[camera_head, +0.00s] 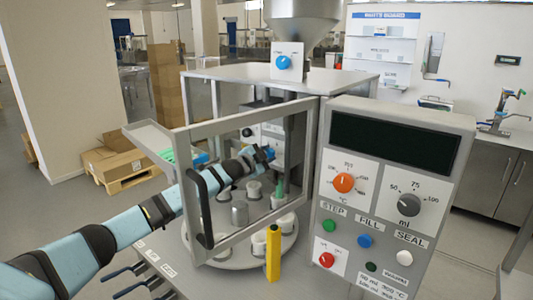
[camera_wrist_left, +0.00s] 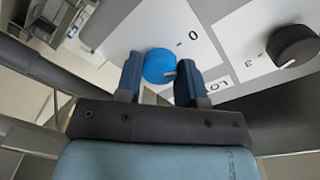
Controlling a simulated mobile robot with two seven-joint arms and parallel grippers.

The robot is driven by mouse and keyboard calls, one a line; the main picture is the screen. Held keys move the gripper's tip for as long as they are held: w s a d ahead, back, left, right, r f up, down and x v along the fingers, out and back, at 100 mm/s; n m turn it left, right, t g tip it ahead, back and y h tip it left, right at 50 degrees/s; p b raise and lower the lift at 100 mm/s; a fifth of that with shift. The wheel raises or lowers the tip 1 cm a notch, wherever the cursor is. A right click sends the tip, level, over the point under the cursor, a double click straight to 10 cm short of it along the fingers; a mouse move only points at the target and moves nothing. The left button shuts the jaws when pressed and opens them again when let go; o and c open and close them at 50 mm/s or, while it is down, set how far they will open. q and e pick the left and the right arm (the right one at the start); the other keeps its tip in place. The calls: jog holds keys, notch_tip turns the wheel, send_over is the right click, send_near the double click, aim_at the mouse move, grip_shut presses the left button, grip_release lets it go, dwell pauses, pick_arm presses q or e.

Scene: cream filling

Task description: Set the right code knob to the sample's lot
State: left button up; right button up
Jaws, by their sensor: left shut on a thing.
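My left gripper (camera_head: 264,155) reaches through the guard frame to a white code panel inside the machine. In the left wrist view my left gripper (camera_wrist_left: 160,82) has its fingers on either side of a blue knob (camera_wrist_left: 157,64), shut on it. The knob's white pointer mark faces the lower right of that view. A "0" and part of a "LOT" label (camera_wrist_left: 219,86) show beside it. A dark knob (camera_wrist_left: 294,46) sits on the neighbouring white plate; it shows in the head view (camera_head: 247,132) left of my gripper. The sample's lot cannot be read. My right gripper is out of view.
A control box (camera_head: 390,190) with knobs and buttons stands to the right.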

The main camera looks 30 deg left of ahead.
pick_arm(q)
jog(key=shift+m+p, duration=1.05)
jog(key=shift+m, duration=2.45)
jog(key=o, duration=0.9)
jog(key=shift+s+a+r+b, duration=0.15)
jog(key=shift+s+b, duration=0.4)
jog(key=shift+s, duration=1.75)
jog(key=shift+s+a+b, duration=0.3)
jog(key=shift+s+b, duration=0.3)
jog(key=shift+s, duration=1.75)
jog(key=shift+s+a+r+b, duration=0.15)
jog(key=shift+s+b, duration=0.4)
jog(key=shift+s, duration=1.75)
